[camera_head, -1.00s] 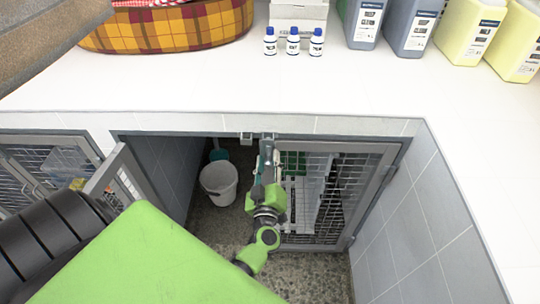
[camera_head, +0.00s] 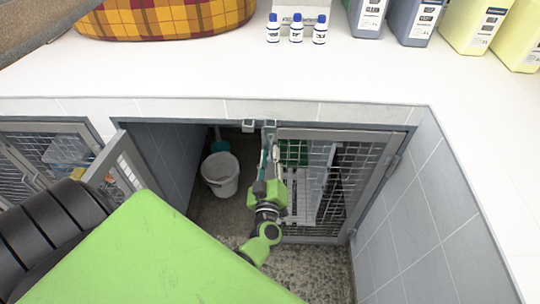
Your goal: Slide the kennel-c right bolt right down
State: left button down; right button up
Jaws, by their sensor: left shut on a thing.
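The kennel's right door (camera_head: 362,185) is a grey mesh frame standing closed or nearly closed across the right half of the opening. My left gripper (camera_head: 267,155) is at the upper part of this door's left edge, just under the top frame. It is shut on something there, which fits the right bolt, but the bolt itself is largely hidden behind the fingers. A small grey metal bracket (camera_head: 248,126) sits on the top frame just left of the gripper. My right gripper is not in view.
The left door (camera_head: 125,165) stands swung open. A white bucket (camera_head: 220,174) stands inside the dark opening. The white counter (camera_head: 200,75) overhangs above, with several bottles and a plaid pet bed (camera_head: 165,17). A tiled side wall (camera_head: 425,215) bounds the right.

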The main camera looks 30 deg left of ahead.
aim_at(270, 161)
pick_arm(q)
jog(key=shift+f, duration=0.2)
jog(key=c, duration=2)
grip_release()
jog(key=shift+w+f, duration=0.1)
jog(key=v, duration=0.7)
jog(key=shift+s+d, duration=0.1)
jog(key=shift+s, duration=0.15)
